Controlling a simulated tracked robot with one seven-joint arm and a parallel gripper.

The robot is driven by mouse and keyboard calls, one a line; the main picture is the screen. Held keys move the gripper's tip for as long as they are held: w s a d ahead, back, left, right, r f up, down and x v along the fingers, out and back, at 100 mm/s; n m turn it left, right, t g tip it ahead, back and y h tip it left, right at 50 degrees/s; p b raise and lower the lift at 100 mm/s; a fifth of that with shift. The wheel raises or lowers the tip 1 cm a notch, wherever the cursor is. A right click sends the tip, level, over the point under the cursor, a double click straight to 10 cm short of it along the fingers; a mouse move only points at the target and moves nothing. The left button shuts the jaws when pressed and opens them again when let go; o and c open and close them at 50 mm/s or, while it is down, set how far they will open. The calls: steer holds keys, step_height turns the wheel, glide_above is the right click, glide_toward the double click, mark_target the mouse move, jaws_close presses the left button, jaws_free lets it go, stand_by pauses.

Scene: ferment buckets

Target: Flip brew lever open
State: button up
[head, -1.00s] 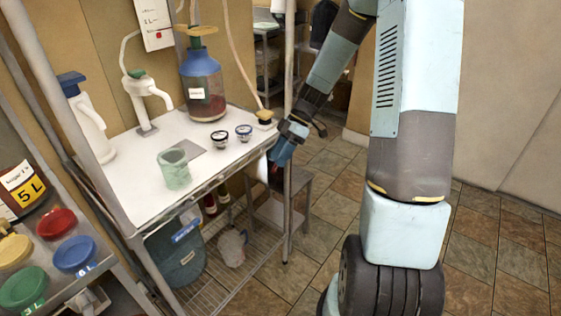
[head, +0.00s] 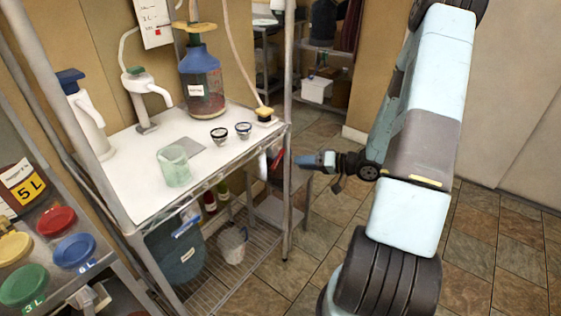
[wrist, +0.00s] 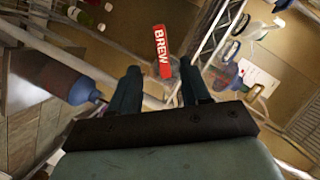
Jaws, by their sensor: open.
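A red tag reading BREW (wrist: 162,48) shows in the wrist view, just beyond my fingertips. A small red part (head: 276,158) shows in the head view by the right end of the white-topped bench, and it appears to be the same piece. Whether the lever stands open or shut cannot be told. My gripper (head: 303,161) reaches left toward that bench end, just right of the post. In the wrist view my gripper (wrist: 160,82) is open, its two dark fingers apart, with the red tag ahead of the gap. No contact is visible.
The bench (head: 125,190) carries a green cup (head: 174,168), two small dark-rimmed cups and a blue-topped jug (head: 203,85). A metal post (head: 288,190) stands close to my gripper. Lidded tubs sit at lower left. Tiled floor (head: 325,225) is clear below the arm.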

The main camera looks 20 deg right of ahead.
mark_target(278, 162)
steer(key=x, duration=1.2)
steer(key=shift+a, duration=0.15)
jaws_close()
